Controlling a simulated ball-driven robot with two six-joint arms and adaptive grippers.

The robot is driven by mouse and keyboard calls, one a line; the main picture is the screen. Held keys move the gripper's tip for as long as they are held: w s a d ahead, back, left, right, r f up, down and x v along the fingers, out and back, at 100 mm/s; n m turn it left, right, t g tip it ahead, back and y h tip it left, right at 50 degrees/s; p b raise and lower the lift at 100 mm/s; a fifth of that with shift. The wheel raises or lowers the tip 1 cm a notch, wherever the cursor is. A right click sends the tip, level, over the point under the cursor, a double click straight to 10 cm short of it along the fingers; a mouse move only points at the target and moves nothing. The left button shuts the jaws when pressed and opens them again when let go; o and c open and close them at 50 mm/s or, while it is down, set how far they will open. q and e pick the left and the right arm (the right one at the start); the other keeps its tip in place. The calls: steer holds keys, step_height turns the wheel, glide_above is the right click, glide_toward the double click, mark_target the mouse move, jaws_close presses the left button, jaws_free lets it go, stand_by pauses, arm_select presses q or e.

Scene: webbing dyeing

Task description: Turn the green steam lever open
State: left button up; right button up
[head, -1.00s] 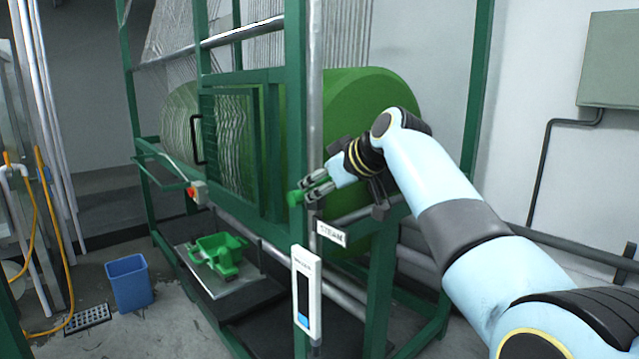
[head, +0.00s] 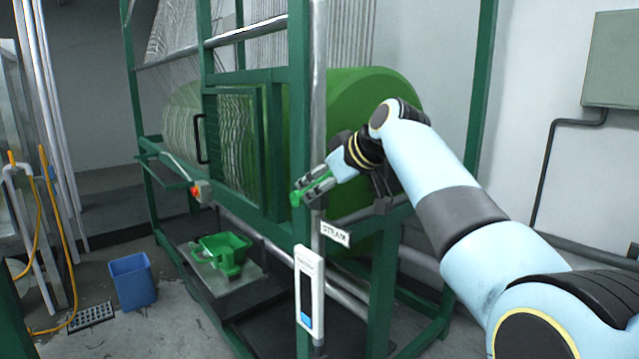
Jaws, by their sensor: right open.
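The green steam lever (head: 297,199) shows as a short green piece at the front post of the machine, just above the white STEAM label (head: 335,234). My right gripper (head: 307,190) is at the lever, its open fingers on either side of the green piece. The fingers hide part of the lever, and I cannot tell whether they touch it. My left gripper is not in view.
The green machine frame (head: 300,110) holds a large green drum (head: 375,95). A white gauge panel (head: 309,290) hangs below the lever. A green tub (head: 222,250) sits on a low platform, and a blue bin (head: 132,282) stands on the floor at left.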

steer(key=v, duration=1.2)
